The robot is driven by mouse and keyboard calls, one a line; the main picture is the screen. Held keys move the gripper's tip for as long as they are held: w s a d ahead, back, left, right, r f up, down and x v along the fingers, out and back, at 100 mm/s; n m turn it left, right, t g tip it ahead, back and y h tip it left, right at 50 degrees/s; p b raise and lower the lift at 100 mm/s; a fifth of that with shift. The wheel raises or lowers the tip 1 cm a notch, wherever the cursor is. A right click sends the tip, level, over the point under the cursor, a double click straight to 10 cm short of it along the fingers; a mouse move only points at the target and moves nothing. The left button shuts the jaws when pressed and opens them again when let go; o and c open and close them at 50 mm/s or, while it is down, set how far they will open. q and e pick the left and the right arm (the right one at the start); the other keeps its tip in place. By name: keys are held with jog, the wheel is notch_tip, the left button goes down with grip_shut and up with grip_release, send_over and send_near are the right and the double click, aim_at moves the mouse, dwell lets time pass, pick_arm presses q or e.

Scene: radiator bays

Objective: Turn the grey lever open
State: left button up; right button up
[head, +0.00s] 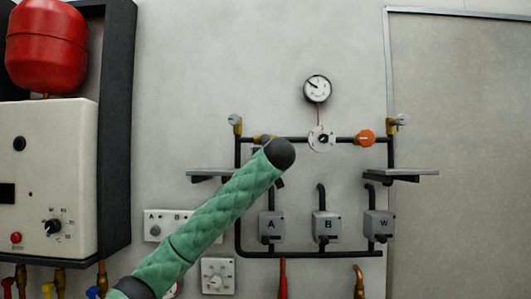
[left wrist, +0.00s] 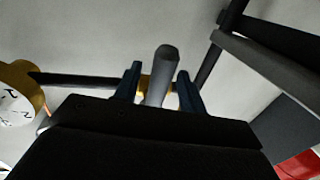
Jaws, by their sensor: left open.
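In the left wrist view, the grey lever (left wrist: 161,82) is a rounded grey handle standing between the two fingers of my left gripper (left wrist: 160,68). The fingers are open, one on each side of it, with a small gap visible. A bit of brass valve (left wrist: 145,84) shows behind the lever on a dark pipe. My right gripper is in neither view.
A dark shelf (head: 208,174) sits just left of the arm, and another shelf (head: 401,174) is at right. A white dial (head: 321,138), an orange knob (head: 365,138) and a gauge (head: 317,89) are nearby. Grey boxes A, B and W (head: 379,224) hang below.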

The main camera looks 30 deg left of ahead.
pick_arm(q)
jog(key=shift+w+a, duration=0.3)
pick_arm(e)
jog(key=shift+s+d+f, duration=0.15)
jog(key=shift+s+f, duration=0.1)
pick_arm(q)
grip_shut()
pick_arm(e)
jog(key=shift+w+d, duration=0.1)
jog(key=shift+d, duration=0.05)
pick_arm(q)
jog(key=shift+w+d+f+b, duration=0.1)
jog(key=shift+f+b, duration=0.05)
jog(key=shift+b, duration=0.15)
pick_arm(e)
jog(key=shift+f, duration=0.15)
